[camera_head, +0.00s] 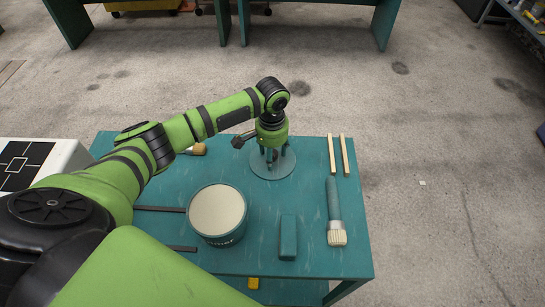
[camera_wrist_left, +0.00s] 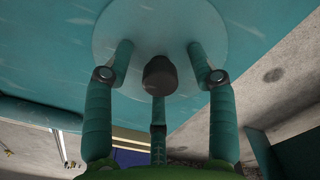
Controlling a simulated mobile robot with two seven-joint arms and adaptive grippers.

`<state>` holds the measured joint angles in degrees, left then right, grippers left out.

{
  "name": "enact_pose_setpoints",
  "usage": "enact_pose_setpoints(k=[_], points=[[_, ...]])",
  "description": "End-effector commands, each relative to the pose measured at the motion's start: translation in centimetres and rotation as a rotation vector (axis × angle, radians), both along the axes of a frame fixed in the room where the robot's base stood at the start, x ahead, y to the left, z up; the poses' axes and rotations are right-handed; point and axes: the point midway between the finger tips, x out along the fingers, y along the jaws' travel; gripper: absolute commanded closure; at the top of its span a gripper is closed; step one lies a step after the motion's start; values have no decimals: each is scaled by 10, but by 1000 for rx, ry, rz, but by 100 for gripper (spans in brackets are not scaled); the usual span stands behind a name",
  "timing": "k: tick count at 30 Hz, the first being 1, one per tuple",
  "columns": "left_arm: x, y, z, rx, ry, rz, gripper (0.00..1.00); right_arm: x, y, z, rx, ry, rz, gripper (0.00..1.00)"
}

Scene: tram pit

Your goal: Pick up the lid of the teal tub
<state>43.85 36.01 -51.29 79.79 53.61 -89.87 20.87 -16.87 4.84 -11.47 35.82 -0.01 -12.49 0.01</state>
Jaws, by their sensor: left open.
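The lid is a pale teal disc (camera_head: 275,174) with a dark knob, lying flat on the teal table. In the left wrist view the lid (camera_wrist_left: 215,35) fills the upper middle, and its dark knob (camera_wrist_left: 160,75) stands between my fingers. My left gripper (camera_head: 272,158) points down over the lid, open, with its fingers around the knob; I see no clear contact with the knob. The teal tub (camera_head: 217,238) stands uncovered nearer to me, left of the lid, with a cream surface inside. My right gripper is not in view.
A teal block (camera_head: 288,237), a teal-handled brush (camera_head: 335,212) and two pale sticks (camera_head: 338,155) lie on the right of the table (camera_head: 350,262). Dark strips (camera_head: 160,209) lie left of the tub. Another brush (camera_head: 197,149) lies behind, partly hidden by my arm.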

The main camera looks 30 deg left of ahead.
Motion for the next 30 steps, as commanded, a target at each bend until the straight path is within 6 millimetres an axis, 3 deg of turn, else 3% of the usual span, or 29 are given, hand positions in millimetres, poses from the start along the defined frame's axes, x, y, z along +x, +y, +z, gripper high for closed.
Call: enact_pose_setpoints(k=[3,7,22,26,30], points=[[0,0,0,0,0,0,47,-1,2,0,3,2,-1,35],[0,0,0,0,0,-1,97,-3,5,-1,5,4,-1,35],[0,0,4,0,-2,0,98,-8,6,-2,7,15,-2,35],[1,0,15,-2,-4,0,98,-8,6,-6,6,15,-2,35],[2,-1,39,-3,-7,-1,98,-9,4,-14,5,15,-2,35]])
